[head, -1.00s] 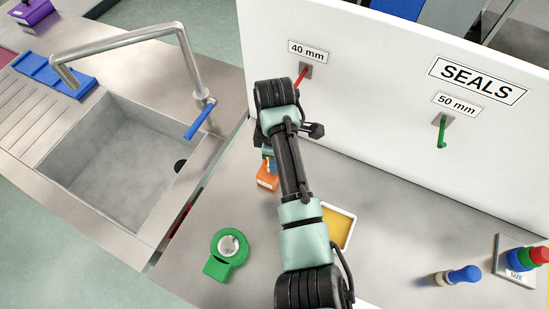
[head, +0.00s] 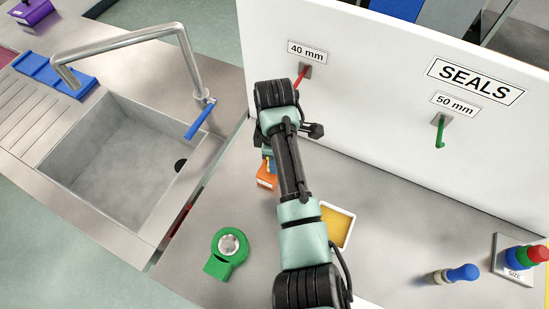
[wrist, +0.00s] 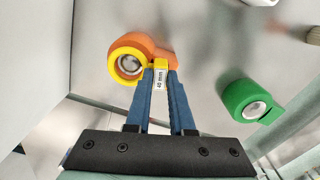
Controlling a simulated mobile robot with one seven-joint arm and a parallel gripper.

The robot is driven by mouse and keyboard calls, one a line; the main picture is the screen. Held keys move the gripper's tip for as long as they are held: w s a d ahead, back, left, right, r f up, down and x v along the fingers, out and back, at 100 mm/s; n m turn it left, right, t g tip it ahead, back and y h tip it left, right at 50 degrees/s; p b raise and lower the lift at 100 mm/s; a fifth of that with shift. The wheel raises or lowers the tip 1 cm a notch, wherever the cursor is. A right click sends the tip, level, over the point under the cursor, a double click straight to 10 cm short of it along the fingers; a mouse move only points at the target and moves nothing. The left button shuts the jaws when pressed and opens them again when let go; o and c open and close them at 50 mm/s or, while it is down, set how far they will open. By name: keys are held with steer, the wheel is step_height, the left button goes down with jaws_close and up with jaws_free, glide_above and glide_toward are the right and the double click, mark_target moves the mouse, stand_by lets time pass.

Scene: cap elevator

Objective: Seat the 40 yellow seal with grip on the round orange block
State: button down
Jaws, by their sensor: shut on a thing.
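The yellow seal (wrist: 114,69) is a ring with a grip tab (wrist: 161,66) labelled "40 mm" in the wrist view. My gripper (wrist: 161,74) has blue fingers and is shut on that tab. The ring lies over the round orange block (wrist: 130,40), and the block's silver centre shows through the ring. I cannot tell whether the ring touches the block or is slightly above it. In the head view my arm hides most of this; part of the orange block (head: 266,180) shows beside the arm, below the gripper.
A round green block (head: 226,262) stands at the front left of the counter. A yellow-filled tray (head: 341,222) is right of my arm. A sink (head: 120,145) is at left.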

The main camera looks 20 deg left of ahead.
steer(key=shift+f+b, duration=0.35)
steer(key=shift+f, duration=0.25)
steer(key=c, duration=0.7)
jaws_free()
steer(key=shift+r+p, duration=3.5)
steer(key=shift+r, duration=0.05)
